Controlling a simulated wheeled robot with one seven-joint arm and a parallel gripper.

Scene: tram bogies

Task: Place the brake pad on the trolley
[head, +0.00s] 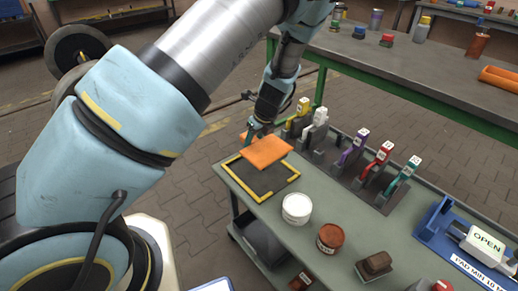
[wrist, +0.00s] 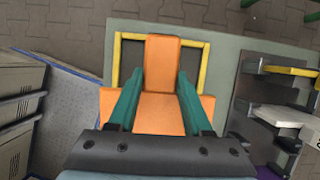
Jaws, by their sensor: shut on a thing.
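The brake pad, an orange flat block (head: 266,152), is at the far end of the trolley (head: 262,216) in the head view. It covers the far part of a dark mat with a yellow border (head: 264,181). In the wrist view the brake pad (wrist: 161,62) lies between the two teal fingers of my gripper (wrist: 159,88) and also shows outside them. My gripper is shut on it, with the yellow border showing around its far end. I cannot tell whether the pad touches the mat or is slightly above it.
Several coloured-handled tools (head: 352,150) stand in a rack right of the mat. A white tub (head: 296,207), a rust-brown tin (head: 330,238) and a brown block (head: 375,265) sit nearer. A blue fixture (head: 465,240) is at right. A green-edged workbench (head: 420,85) stands behind.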

